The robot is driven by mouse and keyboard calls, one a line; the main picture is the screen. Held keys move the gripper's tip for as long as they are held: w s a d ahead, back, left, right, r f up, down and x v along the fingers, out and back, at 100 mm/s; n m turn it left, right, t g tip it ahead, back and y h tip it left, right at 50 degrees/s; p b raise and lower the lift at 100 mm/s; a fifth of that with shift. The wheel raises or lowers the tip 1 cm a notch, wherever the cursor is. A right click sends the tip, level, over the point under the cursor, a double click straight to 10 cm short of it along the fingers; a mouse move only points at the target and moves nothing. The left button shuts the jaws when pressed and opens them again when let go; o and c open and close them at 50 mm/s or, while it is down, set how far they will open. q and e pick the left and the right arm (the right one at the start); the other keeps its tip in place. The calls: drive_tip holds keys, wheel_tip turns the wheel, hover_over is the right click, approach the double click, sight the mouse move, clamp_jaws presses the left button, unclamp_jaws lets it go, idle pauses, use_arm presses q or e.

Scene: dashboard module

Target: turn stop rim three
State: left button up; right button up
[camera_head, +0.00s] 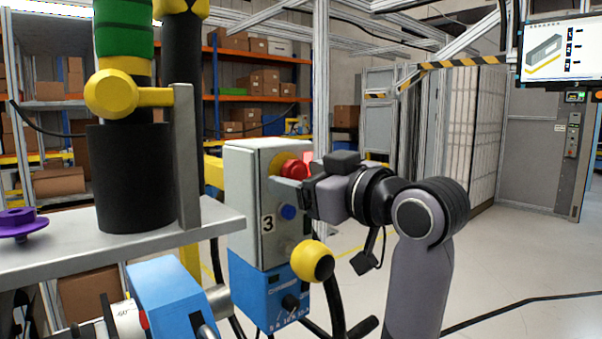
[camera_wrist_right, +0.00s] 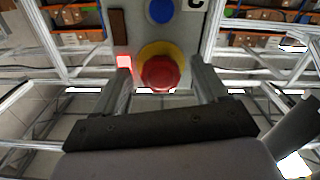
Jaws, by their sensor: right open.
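The control box (camera_head: 247,192) is pale grey and carries a "3" label. A red mushroom stop button (camera_head: 292,169) on a yellow ring sits on its upper front face, above a blue button (camera_head: 288,212). My right gripper (camera_head: 290,183) is at the red button, coming in from the right. In the right wrist view, the red button (camera_wrist_right: 160,73) lies between the two open fingers of my right gripper (camera_wrist_right: 165,85), with a gap visible on each side. Whether a finger touches its rim I cannot tell. No left gripper shows in the head view.
A yellow ball knob (camera_head: 312,261) on a black lever stands below the box's front. A blue unit (camera_head: 268,290) sits under the box. A grey shelf (camera_head: 110,247) with a purple disc part (camera_head: 20,224) is at left. Open floor (camera_head: 520,260) lies at right.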

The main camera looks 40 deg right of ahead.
drive_tip(key=shift+w, duration=0.35)
drive_tip(key=c, duration=1.1)
